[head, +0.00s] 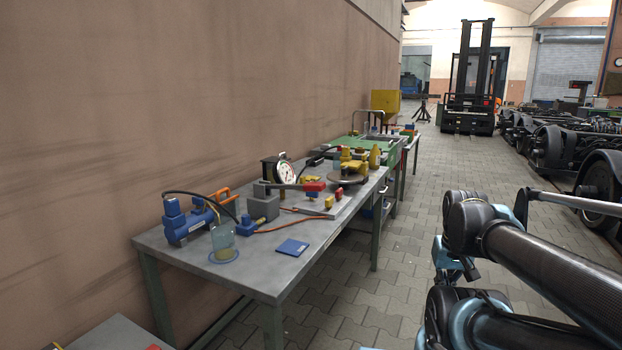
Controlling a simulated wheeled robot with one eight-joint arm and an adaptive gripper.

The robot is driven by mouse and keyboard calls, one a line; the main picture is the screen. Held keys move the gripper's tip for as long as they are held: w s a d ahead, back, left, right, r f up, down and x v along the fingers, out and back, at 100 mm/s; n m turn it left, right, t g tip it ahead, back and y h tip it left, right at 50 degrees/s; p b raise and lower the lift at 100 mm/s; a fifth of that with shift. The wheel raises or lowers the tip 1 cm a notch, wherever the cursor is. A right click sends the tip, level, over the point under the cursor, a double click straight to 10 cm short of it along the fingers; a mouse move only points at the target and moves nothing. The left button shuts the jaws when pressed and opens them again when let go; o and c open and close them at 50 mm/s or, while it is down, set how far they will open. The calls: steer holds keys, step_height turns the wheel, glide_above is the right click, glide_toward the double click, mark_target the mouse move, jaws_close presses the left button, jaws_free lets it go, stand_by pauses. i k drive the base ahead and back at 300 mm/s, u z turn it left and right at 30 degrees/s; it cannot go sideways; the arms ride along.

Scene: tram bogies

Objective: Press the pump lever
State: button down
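A pump lever, a grey bar with a red grip (313,187), lies nearly level on a grey block (263,206) on the workbench (215,277). The bar runs right from the block to the grip. A blue pump unit (187,220) with an orange handle and a black hose stands at the bench's left end. My folded dark arm fills the lower right, well apart from the bench and lever. I cannot make out my gripper's fingers in this view.
A clear jar (222,240), a blue pad (292,247), a red hose and a dial gauge (285,172) are on the bench. A wall stands behind it. The paved floor (400,230) beside it is open. Wheelsets (560,145) and a forklift (469,95) stand farther off.

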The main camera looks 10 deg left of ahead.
mark_target(309, 187)
steer(key=z, duration=0.45)
steer(key=k, duration=1.15)
steer(key=u, duration=0.6)
steer(key=i, duration=1)
